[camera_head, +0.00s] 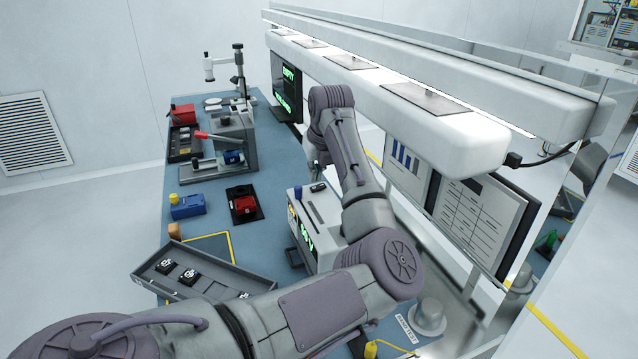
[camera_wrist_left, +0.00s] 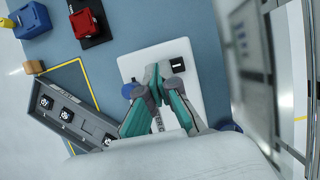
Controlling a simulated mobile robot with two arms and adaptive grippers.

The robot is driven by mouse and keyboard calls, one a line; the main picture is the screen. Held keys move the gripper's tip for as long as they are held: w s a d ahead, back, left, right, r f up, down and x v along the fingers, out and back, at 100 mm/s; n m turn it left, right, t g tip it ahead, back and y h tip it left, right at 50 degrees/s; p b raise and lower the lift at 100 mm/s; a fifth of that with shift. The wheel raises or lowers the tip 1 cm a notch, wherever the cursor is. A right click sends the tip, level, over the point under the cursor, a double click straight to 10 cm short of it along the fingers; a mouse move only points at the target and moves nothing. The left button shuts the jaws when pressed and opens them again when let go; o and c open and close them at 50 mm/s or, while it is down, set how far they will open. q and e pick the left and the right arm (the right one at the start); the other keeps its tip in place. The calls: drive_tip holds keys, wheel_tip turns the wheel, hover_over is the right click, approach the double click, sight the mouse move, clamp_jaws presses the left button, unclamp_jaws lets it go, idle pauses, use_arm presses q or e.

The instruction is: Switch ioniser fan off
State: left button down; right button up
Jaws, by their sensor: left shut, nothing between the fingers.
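A white box (camera_head: 327,220) with a green lit readout (camera_head: 307,238) stands on the blue bench; I cannot tell for certain that it is the ioniser fan. Its pale top (camera_wrist_left: 185,92) carries a small black switch (camera_wrist_left: 177,65) and a blue knob (camera_wrist_left: 128,90). The switch (camera_head: 318,187) shows in the head view too, but its position is too small to read. My left gripper (camera_wrist_left: 154,74) is shut and empty, its fingertips over the box top just left of the switch in the wrist view. I cannot tell whether they touch. My right gripper is not in view.
A long white overhead beam (camera_head: 455,128) hangs to the right, close to my left arm. A grey tray (camera_head: 235,283) with small black parts, a blue box (camera_head: 187,207) and a red part (camera_head: 245,204) lie left of the white box. Document boards (camera_head: 470,215) stand right.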

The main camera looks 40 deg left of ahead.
use_arm(q)
wheel_tip(320, 180, up, 4)
drive_tip(key=shift+r+p, duration=0.1)
drive_tip(key=shift+p, duration=0.65)
